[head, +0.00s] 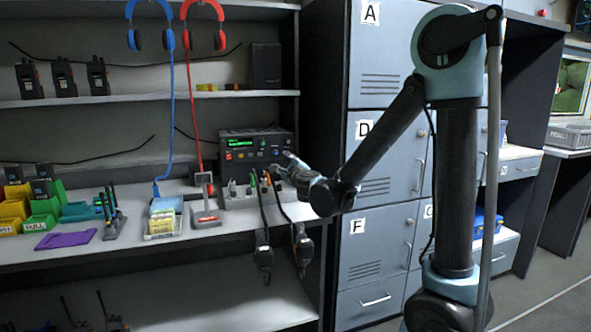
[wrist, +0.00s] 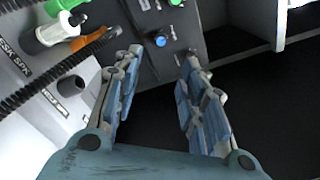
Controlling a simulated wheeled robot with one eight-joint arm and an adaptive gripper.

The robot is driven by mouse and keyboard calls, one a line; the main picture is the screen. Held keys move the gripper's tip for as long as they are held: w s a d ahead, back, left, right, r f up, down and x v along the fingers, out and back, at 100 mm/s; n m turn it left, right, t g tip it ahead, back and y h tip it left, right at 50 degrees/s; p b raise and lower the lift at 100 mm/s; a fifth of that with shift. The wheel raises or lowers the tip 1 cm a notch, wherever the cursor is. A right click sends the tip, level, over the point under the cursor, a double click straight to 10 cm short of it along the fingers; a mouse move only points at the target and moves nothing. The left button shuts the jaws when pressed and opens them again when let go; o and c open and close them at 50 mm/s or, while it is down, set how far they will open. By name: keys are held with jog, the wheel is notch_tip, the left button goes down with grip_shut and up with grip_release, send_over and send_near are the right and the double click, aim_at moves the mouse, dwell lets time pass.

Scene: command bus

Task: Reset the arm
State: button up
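My arm rises at the right of the head view and reaches left toward the shelf unit. My gripper (head: 290,168) is in front of the control box and just right of the row of plugs, above the counter's right end. In the wrist view my gripper (wrist: 158,95) has its two blue-padded fingers spread apart. Nothing is between them. Past the fingertips is the dark box face with a blue knob (wrist: 160,40). Whether a fingertip touches the box cannot be told.
The control box (head: 255,147) stands on the counter. Plugs with coiled cords (wrist: 75,30) are close to my left finger. Two handsets (head: 302,245) hang below the counter edge. Grey lockers (head: 375,135) stand behind my arm. A red headset cord (head: 192,100) hangs left of the box. Floor at right is clear.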

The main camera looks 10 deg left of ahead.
jog(key=s+d+n+g+y, duration=0.1)
jog(key=s+d+n+g, duration=0.2)
jog(key=d+n, duration=0.35)
jog(key=s+d+n+g+y, duration=0.1)
jog(key=s+d+n+g, duration=0.15)
jog(key=d+n, duration=0.4)
jog(key=s+d+f+n+g+h, duration=0.2)
jog(key=s+d+f, duration=0.4)
jog(key=d, duration=0.5)
jog(key=s+d+f+n+g+h, duration=0.2)
jog(key=s+d+f+h, duration=0.3)
jog(key=s+d, duration=0.6)
jog(key=s+d+f+n+g+h, duration=0.1)
jog(key=s+d+f+g+h, duration=0.3)
jog(key=s+d+f, duration=0.4)
jog(key=s+d, duration=0.1)
jog(key=d, duration=0.2)
jog(key=shift+f+n, duration=0.3)
jog(key=shift+n, duration=0.1)
jog(key=shift+w, duration=0.1)
jog(key=shift+w+f, duration=0.2)
jog(key=shift+w, duration=0.25)
